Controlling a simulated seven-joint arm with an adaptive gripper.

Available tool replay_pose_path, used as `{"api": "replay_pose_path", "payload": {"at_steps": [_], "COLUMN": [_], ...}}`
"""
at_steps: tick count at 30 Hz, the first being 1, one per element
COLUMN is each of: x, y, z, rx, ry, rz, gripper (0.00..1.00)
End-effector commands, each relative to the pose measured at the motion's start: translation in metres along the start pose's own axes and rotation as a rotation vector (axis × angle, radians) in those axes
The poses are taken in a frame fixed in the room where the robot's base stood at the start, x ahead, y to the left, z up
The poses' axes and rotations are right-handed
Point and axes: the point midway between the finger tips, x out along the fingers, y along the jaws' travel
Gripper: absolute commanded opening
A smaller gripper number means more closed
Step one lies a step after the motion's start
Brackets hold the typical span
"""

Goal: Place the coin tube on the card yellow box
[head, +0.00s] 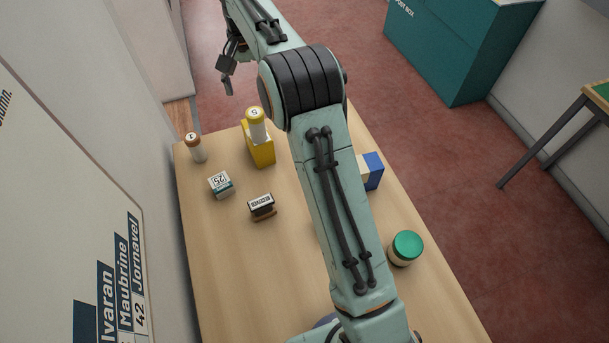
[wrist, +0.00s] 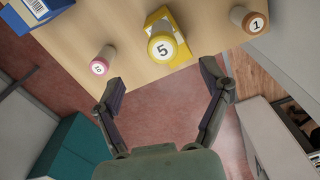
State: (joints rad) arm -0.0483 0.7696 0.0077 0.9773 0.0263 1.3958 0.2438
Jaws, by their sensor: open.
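A white coin tube with a yellow cap marked 5 (head: 257,129) stands upright on the yellow box (head: 263,156) near the table's far end. In the wrist view the tube's cap (wrist: 162,48) faces me, with the yellow box (wrist: 157,16) beneath and behind it. My gripper (head: 228,84) is in the air past the table's far edge, partly hidden by my arm in the head view. In the wrist view my gripper (wrist: 168,88) is open and empty, its fingers spread wide, with a gap between them and the tube.
A brown-capped tube marked 1 (head: 195,148) stands at the far left corner. A pink-capped tube marked 10 (wrist: 101,65) shows in the wrist view. A date block (head: 221,185), a stamp (head: 262,206), a blue-and-white box (head: 373,171) and a green-lidded jar (head: 406,248) are also on the table.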

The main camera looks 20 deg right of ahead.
Motion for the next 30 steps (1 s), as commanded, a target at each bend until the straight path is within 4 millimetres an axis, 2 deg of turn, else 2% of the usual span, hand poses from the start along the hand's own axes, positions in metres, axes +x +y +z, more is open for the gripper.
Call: {"api": "replay_pose_path", "payload": {"at_steps": [2, 5, 8, 9, 11, 12, 15, 18, 21, 23, 30], "x": [-0.016, -0.041, -0.062, -0.066, -0.067, -0.064, -0.051, -0.032, -0.017, -0.011, -0.007], "y": [0.006, 0.018, 0.036, 0.043, 0.053, 0.059, 0.072, 0.08, 0.084, 0.086, 0.087], "z": [0.015, 0.054, 0.114, 0.14, 0.181, 0.208, 0.268, 0.314, 0.342, 0.351, 0.357], "rx": [-0.017, -0.061, -0.117, -0.141, -0.176, -0.197, -0.247, -0.284, -0.309, -0.317, -0.323], "ry": [0.004, 0.005, 0.004, 0.003, 0.001, 0.001, -0.002, -0.006, -0.008, -0.009, -0.012], "rz": [-0.001, -0.002, -0.008, -0.011, -0.018, -0.023, -0.038, -0.051, -0.06, -0.064, -0.065], "gripper": [0.77, 0.77, 0.77, 0.77, 0.77, 0.77, 0.77, 0.77, 0.77, 0.77, 0.77]}}
